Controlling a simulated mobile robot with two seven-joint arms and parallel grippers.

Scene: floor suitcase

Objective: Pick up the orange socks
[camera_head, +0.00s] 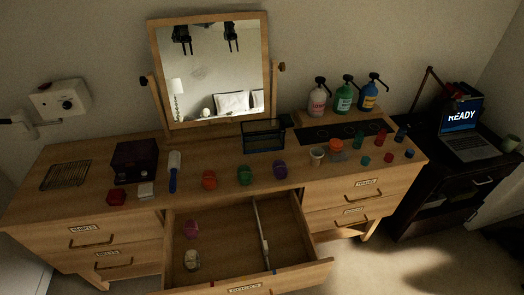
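An orange rolled bundle (209,180), which looks like the orange socks, sits on the wooden dresser top near its front edge, behind the open drawer. A green bundle (244,175) and a purple bundle (279,170) stand in a row to its right. Neither of my grippers shows directly. Two dark shapes that look like grippers appear only as reflections in the mirror (210,75), too small to tell whether they are open or shut. Nothing visible touches the orange bundle.
The open drawer (220,215) holds a pink bundle (191,229), a pale bundle (193,260) and a divider (262,235). A lint roller (174,172) and a dark box (135,160) stand left. A black basket (264,135) is behind. Pump bottles (343,95) stand back right.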

